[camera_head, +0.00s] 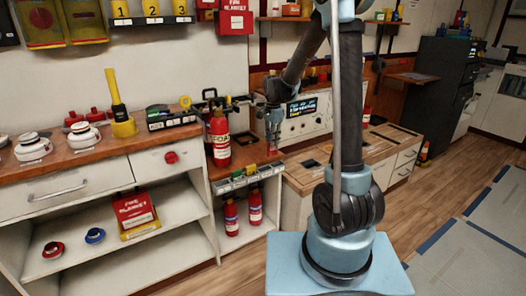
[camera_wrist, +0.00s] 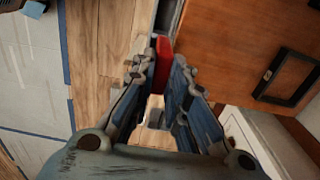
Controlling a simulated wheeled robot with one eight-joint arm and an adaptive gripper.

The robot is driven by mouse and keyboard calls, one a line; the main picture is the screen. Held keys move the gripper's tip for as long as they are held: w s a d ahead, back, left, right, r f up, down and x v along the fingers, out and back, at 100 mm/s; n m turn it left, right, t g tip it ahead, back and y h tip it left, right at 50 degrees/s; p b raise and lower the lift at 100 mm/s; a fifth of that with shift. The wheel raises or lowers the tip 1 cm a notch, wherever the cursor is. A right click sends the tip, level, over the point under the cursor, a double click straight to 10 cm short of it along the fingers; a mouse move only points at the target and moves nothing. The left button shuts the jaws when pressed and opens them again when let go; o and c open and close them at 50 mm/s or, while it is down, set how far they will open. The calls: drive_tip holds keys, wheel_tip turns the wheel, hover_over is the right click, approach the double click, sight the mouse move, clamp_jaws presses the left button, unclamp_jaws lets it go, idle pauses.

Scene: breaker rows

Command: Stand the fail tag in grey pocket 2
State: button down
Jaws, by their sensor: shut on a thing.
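My gripper (camera_head: 272,124) is pointed down above the front right end of the wooden counter. In the wrist view its fingers (camera_wrist: 162,68) are closed on a thin red piece, the fail tag (camera_wrist: 163,58), whose lettering I cannot read. A little red shows below the fingers in the head view (camera_head: 272,150). A row of small grey pockets (camera_head: 238,182) runs along the counter's front edge, below and left of the gripper, with a few coloured tags at it. The pocket numbers are too small to read, so I cannot tell which is pocket 2.
A fire extinguisher (camera_head: 220,140) stands on the counter just left of the gripper. A black frame (camera_wrist: 286,77) lies on the wood in the wrist view. A grey panel with a screen (camera_head: 303,118) stands behind to the right. Two small extinguishers (camera_head: 231,217) are below.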

drive_tip(key=shift+w+d+f, duration=0.15)
drive_tip(key=shift+w+d, duration=0.25)
drive_tip(key=shift+d, duration=0.2)
drive_tip(key=shift+w+d+f, duration=0.1)
drive_tip(key=shift+w+d, duration=0.25)
drive_tip(key=shift+d, duration=0.25)
drive_tip(key=shift+f, duration=0.15)
drive_tip(key=shift+f, duration=2.85)
drive_tip(key=shift+f, duration=1.4)
drive_tip(key=c, duration=1.5)
unclamp_jaws()
drive_tip(key=shift+r, duration=0.1)
wheel_tip(320, 180, up, 12)
drive_tip(key=shift+f, duration=0.1)
